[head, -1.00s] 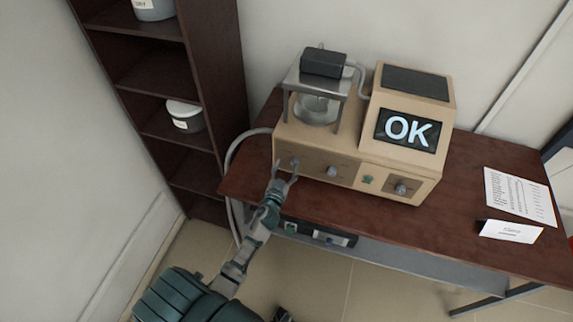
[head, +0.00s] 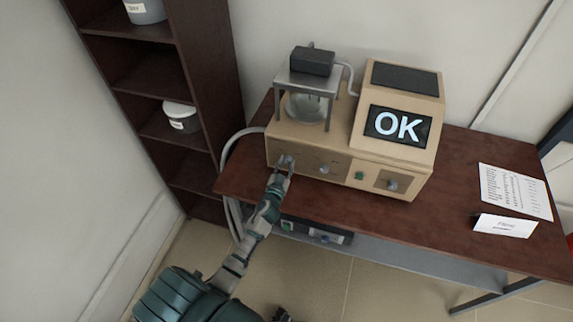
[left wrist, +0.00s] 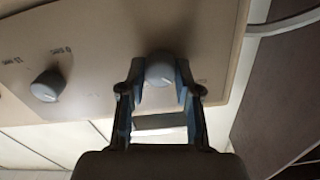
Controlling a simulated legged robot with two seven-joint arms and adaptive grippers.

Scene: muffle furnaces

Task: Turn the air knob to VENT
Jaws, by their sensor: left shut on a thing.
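The beige machine (head: 345,168) stands on the brown table and its screen (head: 398,126) reads OK. My left gripper (head: 285,164) is at the leftmost knob on its front panel. In the left wrist view my left gripper (left wrist: 159,80) has its fingers on both sides of a round grey knob (left wrist: 160,70), shut on it. Another grey knob (left wrist: 47,86) shows to the left there, and is the middle knob (head: 323,168) in the head view. A third knob (head: 392,185) is at the right of the panel. The knob labels are too small to read surely.
A glass vessel (head: 306,107) stands under a metal frame on the machine. A hose (head: 229,150) runs down at its left, beside a dark shelf (head: 197,100). Papers (head: 514,190) lie at the right.

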